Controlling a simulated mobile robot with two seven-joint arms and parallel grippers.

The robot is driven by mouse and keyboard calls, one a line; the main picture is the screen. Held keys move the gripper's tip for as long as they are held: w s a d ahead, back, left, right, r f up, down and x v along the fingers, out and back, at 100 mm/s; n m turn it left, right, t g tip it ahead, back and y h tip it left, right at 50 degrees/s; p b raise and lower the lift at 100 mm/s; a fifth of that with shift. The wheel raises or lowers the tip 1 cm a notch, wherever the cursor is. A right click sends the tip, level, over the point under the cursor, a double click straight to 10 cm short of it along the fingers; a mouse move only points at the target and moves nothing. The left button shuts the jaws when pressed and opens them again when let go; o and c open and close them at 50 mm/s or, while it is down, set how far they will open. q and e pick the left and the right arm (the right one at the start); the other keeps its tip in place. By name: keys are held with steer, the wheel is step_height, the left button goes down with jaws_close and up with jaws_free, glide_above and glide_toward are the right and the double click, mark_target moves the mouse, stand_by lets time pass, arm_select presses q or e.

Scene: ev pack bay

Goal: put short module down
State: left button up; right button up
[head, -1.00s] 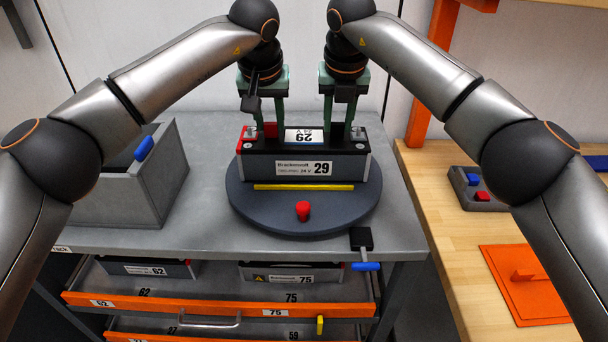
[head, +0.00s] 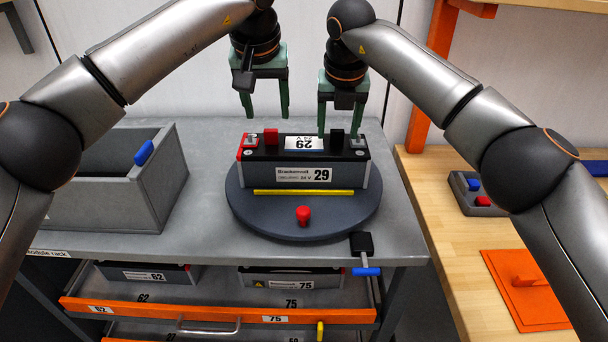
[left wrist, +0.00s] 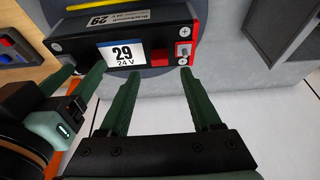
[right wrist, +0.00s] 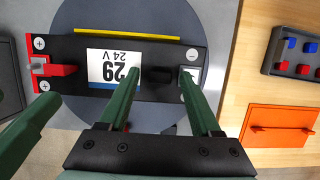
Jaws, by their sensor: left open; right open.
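The short module (head: 306,169), grey with a black top and the label 29, sits upright on the round dark turntable (head: 262,220), behind its yellow strip. My left gripper (head: 264,117) is open and empty, above and behind the module's left end. In the left wrist view the module (left wrist: 75,45) is beyond the open fingers, apart from them. My right gripper (head: 340,132) is open at the module's right end, with its fingertips close over the black top. In the right wrist view its fingers straddle a black block on the module (right wrist: 66,62); I cannot tell whether they touch.
A grey open bin (head: 105,208) stands left on the bench. A red knob (head: 303,214) is at the turntable's front. Below, an open orange-fronted drawer (head: 220,310) holds modules 62 and 75. A wooden bench (head: 440,215) at right carries an orange plate (head: 525,285).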

arm_select(q)
steer(key=v, duration=0.6)
arm_select(e)
steer(key=v, duration=1.2)
arm_select(q)
steer(key=shift+s, duration=0.1)
arm_select(e)
steer(key=shift+s+f, duration=0.1)
